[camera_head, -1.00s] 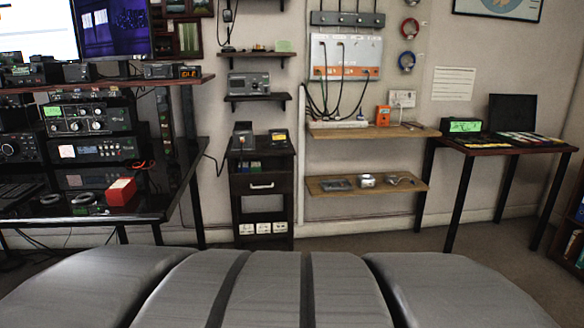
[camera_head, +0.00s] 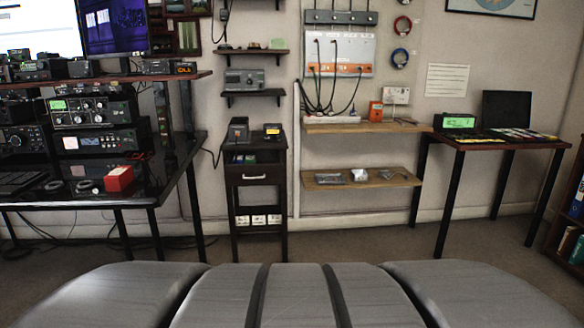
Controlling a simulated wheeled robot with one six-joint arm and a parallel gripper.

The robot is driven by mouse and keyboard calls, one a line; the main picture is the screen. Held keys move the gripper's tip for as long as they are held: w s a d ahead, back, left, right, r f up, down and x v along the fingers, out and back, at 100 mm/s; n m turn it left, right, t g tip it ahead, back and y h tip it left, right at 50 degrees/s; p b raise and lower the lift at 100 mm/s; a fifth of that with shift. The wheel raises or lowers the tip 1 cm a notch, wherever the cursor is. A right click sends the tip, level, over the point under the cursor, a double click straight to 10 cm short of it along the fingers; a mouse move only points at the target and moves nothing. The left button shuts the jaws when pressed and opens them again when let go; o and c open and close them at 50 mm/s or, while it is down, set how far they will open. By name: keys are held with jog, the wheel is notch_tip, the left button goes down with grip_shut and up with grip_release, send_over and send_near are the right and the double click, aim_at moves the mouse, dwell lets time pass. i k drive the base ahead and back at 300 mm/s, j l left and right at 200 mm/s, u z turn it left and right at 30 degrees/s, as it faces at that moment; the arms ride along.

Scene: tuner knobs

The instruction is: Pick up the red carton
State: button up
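The red carton (camera_head: 119,179) is a small box standing on the black desk (camera_head: 160,196) at the left, near the desk's front right part. It shows a bright red front and looks upright. My gripper is not in view. Only my own grey body shows along the bottom of the picture, well apart from the desk.
Radio sets (camera_head: 97,140) stand behind the carton, with a keyboard (camera_head: 18,183) and dark rings to its left. A dark cabinet (camera_head: 256,196) stands right of the desk. Wooden shelves (camera_head: 362,178) and a side table (camera_head: 500,143) lie farther right. The floor between is clear.

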aim_at(119, 178)
jog(key=u, duration=1.2)
